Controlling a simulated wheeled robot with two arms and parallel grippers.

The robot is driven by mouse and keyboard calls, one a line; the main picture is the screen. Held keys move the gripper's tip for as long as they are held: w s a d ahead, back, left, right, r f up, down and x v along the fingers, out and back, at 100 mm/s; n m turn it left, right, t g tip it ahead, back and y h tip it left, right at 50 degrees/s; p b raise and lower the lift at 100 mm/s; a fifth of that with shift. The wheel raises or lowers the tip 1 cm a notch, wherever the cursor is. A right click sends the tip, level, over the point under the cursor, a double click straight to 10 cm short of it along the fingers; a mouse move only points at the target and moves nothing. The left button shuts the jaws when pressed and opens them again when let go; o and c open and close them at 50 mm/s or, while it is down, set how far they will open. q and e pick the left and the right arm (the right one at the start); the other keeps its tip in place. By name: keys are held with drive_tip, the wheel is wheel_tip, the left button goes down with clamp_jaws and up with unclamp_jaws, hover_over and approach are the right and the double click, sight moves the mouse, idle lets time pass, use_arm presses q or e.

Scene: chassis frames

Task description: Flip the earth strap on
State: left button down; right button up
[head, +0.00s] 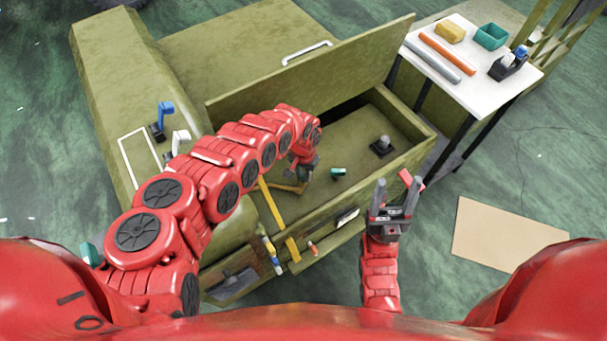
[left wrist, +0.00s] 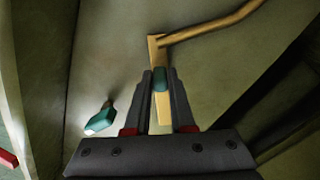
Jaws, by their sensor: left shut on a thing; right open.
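A flat brass-coloured strap (left wrist: 155,48) lies inside the open green box (head: 392,100), with a bent brass bar (left wrist: 215,26) running from it to the upper right. I take it to be the earth strap; part of it also shows in the head view (head: 287,188). My left gripper (head: 301,176) reaches down into the box. In the left wrist view its fingers (left wrist: 160,85) are shut on a small teal grip (left wrist: 160,77) that stands over the brass strap. The fingers hide part of the strap. My right gripper (head: 396,186) is open and empty in front of the box.
The raised lid (head: 310,75) stands behind my left arm. A loose teal piece (head: 338,172) and a grey knob (head: 383,143) are on the box floor. Tools lie along the front ledge (head: 325,240). A white table (head: 450,45) holds several items. Cardboard (head: 500,238) lies at right.

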use_arm(q)
drive_tip(key=shift+m, duration=0.3)
drive_tip(key=m, duration=0.2)
drive_tip(key=s+d+m, duration=0.1)
drive_tip(key=shift+f+m+b, duration=0.1)
drive_tip(key=shift+m+b, duration=0.25)
drive_tip(key=shift+m, duration=0.05)
drive_tip(key=shift+s+d+m, duration=0.2)
drive_tip(key=shift+s+m, duration=0.05)
drive_tip(key=shift+m, duration=0.85)
drive_tip(key=shift+s+d+m, duration=0.15)
drive_tip(key=shift+s+m, duration=0.1)
drive_tip(key=shift+m, duration=0.85)
drive_tip(key=c, duration=0.8)
unclamp_jaws()
drive_tip(key=shift+o, duration=0.2)
wheel_tip(320, 180, up, 18)
drive_tip(key=p, duration=0.3)
drive_tip(key=shift+f+p, duration=0.25)
drive_tip(key=shift+p, duration=0.15)
